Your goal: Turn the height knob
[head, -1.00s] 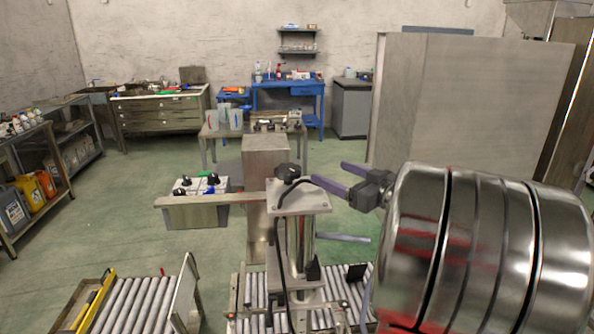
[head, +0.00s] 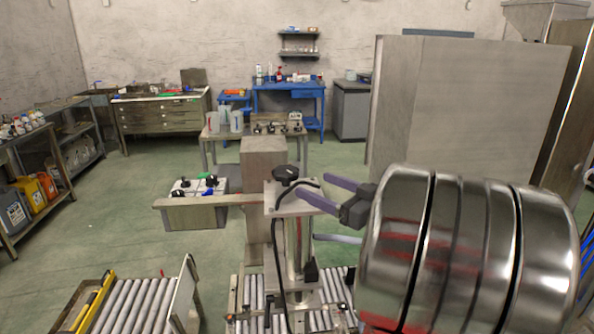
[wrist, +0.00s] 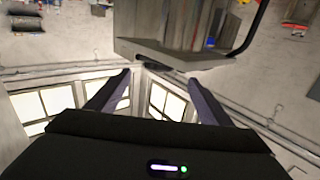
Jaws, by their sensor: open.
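A black lobed knob (head: 286,173), which looks like the height knob, sits on top of a metal column with a flat top plate (head: 292,198). A dark cable loops beside it. My gripper (head: 316,186) is open and empty, with its two purple-grey fingers pointing left at the knob's right side. The lower finger overlaps the top plate in the picture; I cannot tell whether it touches. In the wrist view my open fingers (wrist: 161,76) reach toward a grey metal bracket (wrist: 185,50). The knob is not clear in that view.
A control box (head: 195,205) with black knobs and a green button is left of the column. A roller conveyor (head: 135,305) lies at front left, with more rollers under the column. A large metal panel (head: 465,110) stands behind my arm at right.

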